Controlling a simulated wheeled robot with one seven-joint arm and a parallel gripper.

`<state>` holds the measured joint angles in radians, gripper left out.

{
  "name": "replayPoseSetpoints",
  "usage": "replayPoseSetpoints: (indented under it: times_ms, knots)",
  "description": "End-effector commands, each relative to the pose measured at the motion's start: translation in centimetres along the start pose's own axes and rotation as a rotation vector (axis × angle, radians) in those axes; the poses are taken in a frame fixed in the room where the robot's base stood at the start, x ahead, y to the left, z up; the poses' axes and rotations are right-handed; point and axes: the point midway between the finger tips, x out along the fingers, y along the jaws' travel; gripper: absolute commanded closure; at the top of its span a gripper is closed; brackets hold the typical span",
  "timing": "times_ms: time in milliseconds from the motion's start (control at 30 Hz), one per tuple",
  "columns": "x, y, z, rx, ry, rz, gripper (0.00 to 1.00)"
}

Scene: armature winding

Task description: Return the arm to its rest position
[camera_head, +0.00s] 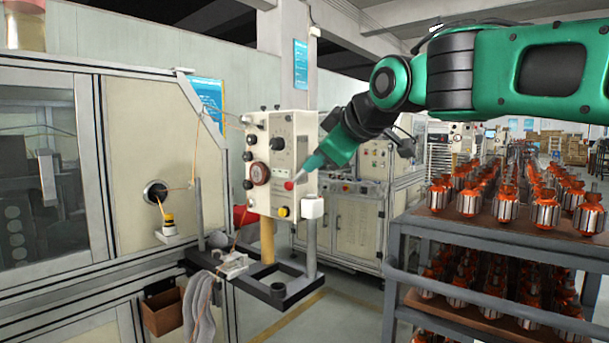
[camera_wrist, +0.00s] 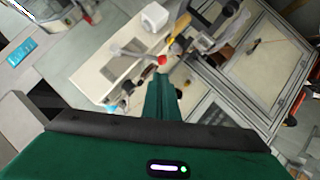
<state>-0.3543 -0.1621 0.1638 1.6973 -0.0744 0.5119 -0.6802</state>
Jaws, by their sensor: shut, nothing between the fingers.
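My gripper (camera_head: 301,173) is shut and empty at the end of my green and black arm, which reaches in from the upper right in the head view. Its tip is close to a red button (camera_head: 289,186) on the front of a cream control box (camera_head: 283,140). I cannot tell whether the tip touches the button. In the wrist view the green gripper (camera_wrist: 162,75) points up toward the red button (camera_wrist: 162,60) on the pale box face (camera_wrist: 125,75).
A rack (camera_head: 405,235) holding several orange and silver armatures (camera_head: 545,212) stands at the right. A winding machine cabinet (camera_head: 140,120) fills the left. A dark tray (camera_head: 278,290) sits below the control box. Open floor (camera_head: 345,310) lies between machine and rack.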

Motion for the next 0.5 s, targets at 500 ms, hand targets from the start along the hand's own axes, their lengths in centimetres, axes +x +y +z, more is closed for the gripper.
replayPoseSetpoints:
  times_ms: [500]
  knots:
    - [-4.6,0.3,3.0,0.05,-0.055,0.005,1.0]
